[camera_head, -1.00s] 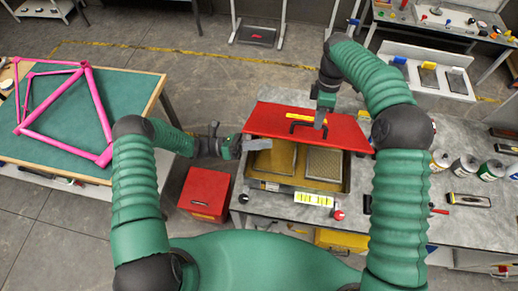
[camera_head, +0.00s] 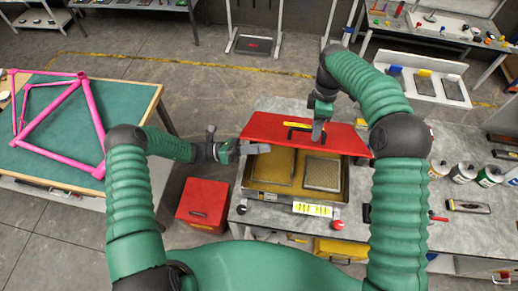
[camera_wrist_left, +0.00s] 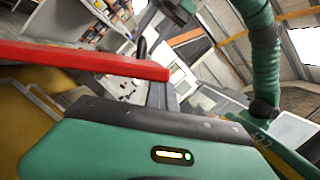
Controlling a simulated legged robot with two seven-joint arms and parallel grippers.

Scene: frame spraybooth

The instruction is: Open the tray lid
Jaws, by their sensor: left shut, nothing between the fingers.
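The tray (camera_head: 250,187) sits on the grey bench with its red lid (camera_head: 268,128) raised and tilted back, so the inside shows. Two mesh-topped pads lie in it. The lid has a black handle (camera_head: 297,133) and a yellow strip. My right gripper (camera_head: 317,132) is at the right end of the handle; whether its fingers are closed on it is unclear. My left gripper (camera_head: 256,149) is shut and empty at the lid's front left edge, above the tray's left part. In the left wrist view the lid's red edge (camera_wrist_left: 90,60) crosses just beyond my gripper body.
A red box (camera_head: 203,205) stands on the floor left of the bench. Several cans (camera_head: 463,172) and a brush-like tool (camera_head: 468,206) are on the bench at the right. A pink frame (camera_head: 70,140) lies on the green-topped table at the left.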

